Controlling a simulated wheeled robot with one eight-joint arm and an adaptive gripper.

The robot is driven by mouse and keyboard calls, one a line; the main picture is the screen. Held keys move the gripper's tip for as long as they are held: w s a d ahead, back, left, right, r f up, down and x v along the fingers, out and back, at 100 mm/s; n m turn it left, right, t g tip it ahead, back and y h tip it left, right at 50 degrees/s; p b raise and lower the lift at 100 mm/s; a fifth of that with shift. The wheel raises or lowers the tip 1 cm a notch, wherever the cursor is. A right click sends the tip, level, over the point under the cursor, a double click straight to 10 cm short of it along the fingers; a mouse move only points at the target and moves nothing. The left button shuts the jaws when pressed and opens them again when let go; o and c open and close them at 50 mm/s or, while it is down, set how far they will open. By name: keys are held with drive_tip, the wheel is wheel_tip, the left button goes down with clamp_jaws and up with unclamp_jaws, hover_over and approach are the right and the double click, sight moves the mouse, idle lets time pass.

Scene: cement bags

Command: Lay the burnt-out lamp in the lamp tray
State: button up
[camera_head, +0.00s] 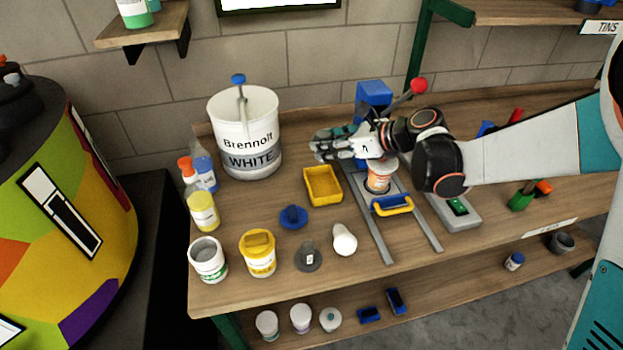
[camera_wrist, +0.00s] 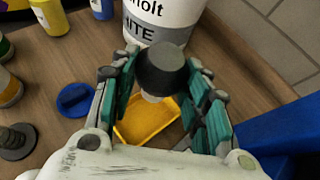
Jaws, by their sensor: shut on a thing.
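My gripper (camera_head: 322,147) is over the worktop, beyond the back edge of the yellow lamp tray (camera_head: 323,186). In the wrist view my gripper (camera_wrist: 163,68) has its teal-padded fingers on both sides of a dark grey lamp (camera_wrist: 162,68) with a small pale end, and is shut on it. The yellow tray (camera_wrist: 148,130) shows below the lamp in that view, partly hidden by it and the fingers. The tray looks empty where visible. The held lamp is hidden by the fingers in the head view.
A white Brennolt bucket (camera_head: 243,135) stands left of my gripper. A blue knob-like piece (camera_head: 293,217), a white bulb-shaped piece (camera_head: 344,240) and a dark grey disc (camera_head: 308,257) lie before the tray. A metal-railed fixture with a blue handle (camera_head: 392,205) stands to the right.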

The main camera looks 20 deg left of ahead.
wheel_tip(320, 180, down, 10)
drive_tip(key=b, duration=0.3)
drive_tip(key=shift+d+r, duration=0.1)
drive_tip(key=shift+r, duration=0.1)
drive_tip(key=shift+f+b, duration=0.2)
drive_tip(key=shift+b, duration=0.2)
drive_tip(key=o, duration=1)
drive_tip(key=shift+r, duration=0.15)
drive_tip(key=shift+r+p, duration=0.15)
drive_tip(key=shift+p, duration=0.15)
drive_tip(key=p+v, duration=0.3)
drive_tip(key=v, duration=0.9)
